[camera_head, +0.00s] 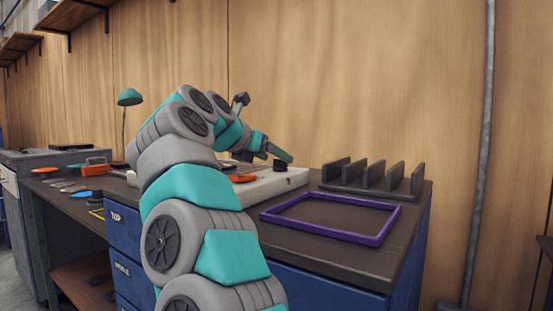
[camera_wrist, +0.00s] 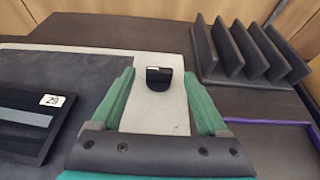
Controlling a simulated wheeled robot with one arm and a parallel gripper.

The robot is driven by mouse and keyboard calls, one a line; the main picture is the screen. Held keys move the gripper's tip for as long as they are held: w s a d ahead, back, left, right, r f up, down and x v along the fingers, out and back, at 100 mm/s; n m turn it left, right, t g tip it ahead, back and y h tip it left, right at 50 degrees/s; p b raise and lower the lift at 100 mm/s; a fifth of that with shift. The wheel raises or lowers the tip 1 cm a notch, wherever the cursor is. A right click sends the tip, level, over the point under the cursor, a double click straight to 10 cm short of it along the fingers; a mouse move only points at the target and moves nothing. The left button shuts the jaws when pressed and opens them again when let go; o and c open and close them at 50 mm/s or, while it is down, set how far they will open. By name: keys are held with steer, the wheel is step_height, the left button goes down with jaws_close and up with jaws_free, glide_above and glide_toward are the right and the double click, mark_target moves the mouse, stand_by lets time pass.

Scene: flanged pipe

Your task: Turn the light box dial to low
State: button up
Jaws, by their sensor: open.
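The light box (camera_head: 270,188) is a flat pale box on the workbench, largely hidden behind my arm in the head view. Its pale panel (camera_wrist: 155,111) also shows in the wrist view. The dial (camera_wrist: 159,78) is a black knob with a light mark on top, standing on that panel. It also shows as a small dark knob in the head view (camera_head: 280,165). My gripper (camera_wrist: 160,88) is open, with one green finger to the left of the dial and one to the right. Both fingers look apart from it. In the head view my gripper (camera_head: 280,153) is beside the dial.
A dark slotted rack (camera_head: 372,186) stands behind at the right. A purple frame (camera_head: 330,230) lies on the bench front right. A dark plate labelled 29 (camera_wrist: 30,118) is left of the gripper. A green lamp (camera_head: 130,98) stands far left.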

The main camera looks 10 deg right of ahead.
mark_target(280, 165)
steer(key=shift+x, duration=1.2)
jaws_close()
